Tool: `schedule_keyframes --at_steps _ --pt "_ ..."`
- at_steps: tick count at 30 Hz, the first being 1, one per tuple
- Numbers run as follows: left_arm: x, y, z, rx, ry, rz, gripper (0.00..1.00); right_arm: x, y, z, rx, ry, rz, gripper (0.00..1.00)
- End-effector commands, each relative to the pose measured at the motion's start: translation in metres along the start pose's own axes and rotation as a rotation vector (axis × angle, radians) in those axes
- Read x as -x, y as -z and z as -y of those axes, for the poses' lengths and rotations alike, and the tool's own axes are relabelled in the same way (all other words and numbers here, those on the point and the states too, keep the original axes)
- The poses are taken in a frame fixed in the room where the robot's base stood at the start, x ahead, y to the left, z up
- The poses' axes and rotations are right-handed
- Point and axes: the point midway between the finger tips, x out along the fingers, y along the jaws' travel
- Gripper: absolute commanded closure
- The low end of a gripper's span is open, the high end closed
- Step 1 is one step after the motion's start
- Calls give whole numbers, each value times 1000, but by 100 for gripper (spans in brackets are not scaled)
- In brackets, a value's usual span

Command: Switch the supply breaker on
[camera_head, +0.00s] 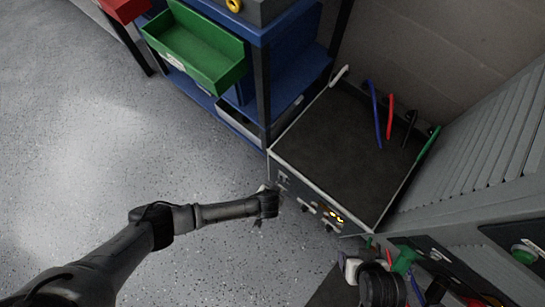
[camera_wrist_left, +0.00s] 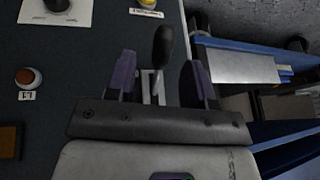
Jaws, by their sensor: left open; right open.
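The supply breaker is a lever with a black handle (camera_wrist_left: 163,47) on a pale metal stem, standing out from a dark panel. In the left wrist view it stands between the two purple fingers of my left gripper (camera_wrist_left: 157,75), which is open with a gap on each side of the lever. In the head view my left gripper (camera_head: 265,204) is at the left end of the box's front panel (camera_head: 310,205), and the lever is hard to make out there. My right gripper (camera_head: 350,267), open, is at the lower right, partly hidden among cables and fittings.
The grey-framed box has a dark top (camera_head: 335,150) with blue, red, black and green cables behind. A blue shelf with a green bin (camera_head: 195,48) stands at the back left. A grey cabinet (camera_head: 490,150) is at the right. The floor at the left is clear.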

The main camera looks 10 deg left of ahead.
Motion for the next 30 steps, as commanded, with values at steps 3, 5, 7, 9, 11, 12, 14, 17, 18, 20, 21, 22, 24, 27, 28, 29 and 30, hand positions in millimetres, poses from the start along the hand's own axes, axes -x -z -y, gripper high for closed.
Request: schedule_keyframes --at_steps 3,5,7,9,11,12,14,17,18,20,21,22,24,27,28,29,30 --pt "-19 -1 0 0 2 -1 52 -15 -5 -1 4 -4 1 25" --pt "-25 0 0 0 2 -1 52 -18 -6 -1 6 -5 1 25" --pt "-29 0 0 0 1 -1 52 -21 -8 -2 8 -6 2 25" --pt "-33 0 0 0 0 0 52 -24 -8 -2 9 -7 2 25" --pt "-35 0 0 0 0 0 52 -25 -9 -2 10 -8 2 25" --pt "-36 0 0 0 0 0 52 -25 -9 -2 10 -8 2 25" --pt "-36 0 0 0 0 0 52 -26 -9 -2 10 -8 2 25" --pt "-37 0 0 0 0 0 52 -26 -10 -2 10 -8 3 25" --pt "-37 0 0 0 0 0 52 -26 -10 -2 10 -8 3 25" --pt "-37 0 0 0 0 0 52 -25 -10 -2 9 -7 3 25" --pt "-37 0 0 0 0 0 52 -25 -10 -2 8 -6 3 25" --pt "-37 0 0 0 1 0 52 -25 -10 -2 8 -6 3 25" --pt "-37 0 0 0 1 0 55 -25 -9 -1 6 -5 2 25" --pt "-36 0 0 0 1 0 65 -25 -9 0 4 -3 2 25" --pt "-36 0 0 0 1 0 68 -25 -9 0 3 -2 2 25" --pt "-36 0 0 0 1 0 71 -25 -9 0 3 -2 2 25" --pt "-36 0 0 0 1 0 74 -25 -9 0 2 -1 2 25"
